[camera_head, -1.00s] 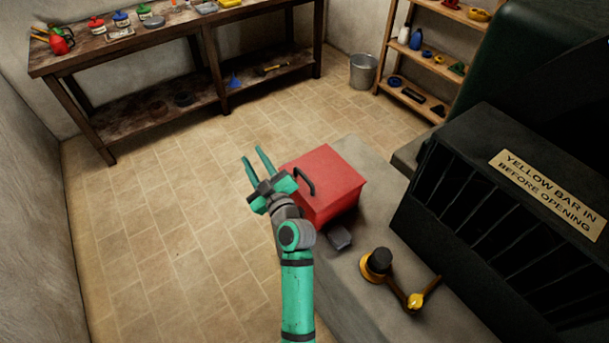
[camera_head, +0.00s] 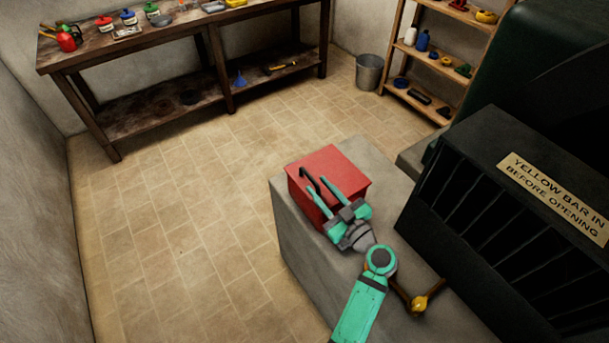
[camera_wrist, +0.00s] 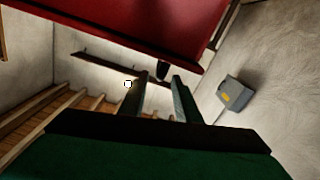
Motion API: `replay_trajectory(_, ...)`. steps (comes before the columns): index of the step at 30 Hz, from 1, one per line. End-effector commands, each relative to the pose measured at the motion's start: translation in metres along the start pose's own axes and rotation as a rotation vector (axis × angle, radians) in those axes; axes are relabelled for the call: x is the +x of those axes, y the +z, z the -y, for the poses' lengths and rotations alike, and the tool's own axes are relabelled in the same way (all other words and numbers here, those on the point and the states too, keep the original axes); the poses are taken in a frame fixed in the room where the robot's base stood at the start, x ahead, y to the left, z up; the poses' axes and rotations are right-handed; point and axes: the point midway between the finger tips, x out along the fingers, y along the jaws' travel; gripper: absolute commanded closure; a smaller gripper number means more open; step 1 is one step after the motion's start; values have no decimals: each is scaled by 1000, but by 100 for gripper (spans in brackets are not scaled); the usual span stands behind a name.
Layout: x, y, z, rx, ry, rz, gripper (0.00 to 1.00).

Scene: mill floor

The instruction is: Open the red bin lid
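The red bin (camera_head: 337,163) stands on the grey block, and its lid looks shut. A dark curved handle (camera_head: 308,176) is at its left side, partly hidden by my gripper. My gripper (camera_head: 319,186) is at the bin's front left, fingers apart, with the tips close to the handle. In the wrist view the red bin (camera_wrist: 140,25) fills the top. A dark piece of the handle (camera_wrist: 163,71) shows just beyond the gap between my gripper's fingertips (camera_wrist: 160,76). I cannot tell whether they touch it.
The grey block's top (camera_head: 380,160) carries a yellow lever (camera_head: 419,303), partly hidden by my arm. A dark barred machine (camera_head: 480,190) with a sign stands close on the right. Floor (camera_head: 180,220) at left is clear.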

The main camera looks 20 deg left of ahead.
Motion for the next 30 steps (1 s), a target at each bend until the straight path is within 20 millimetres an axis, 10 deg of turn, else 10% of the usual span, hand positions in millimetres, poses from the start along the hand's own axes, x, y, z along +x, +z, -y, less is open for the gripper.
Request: replay_trajectory(30,64,5,-2,20,4,1,71)
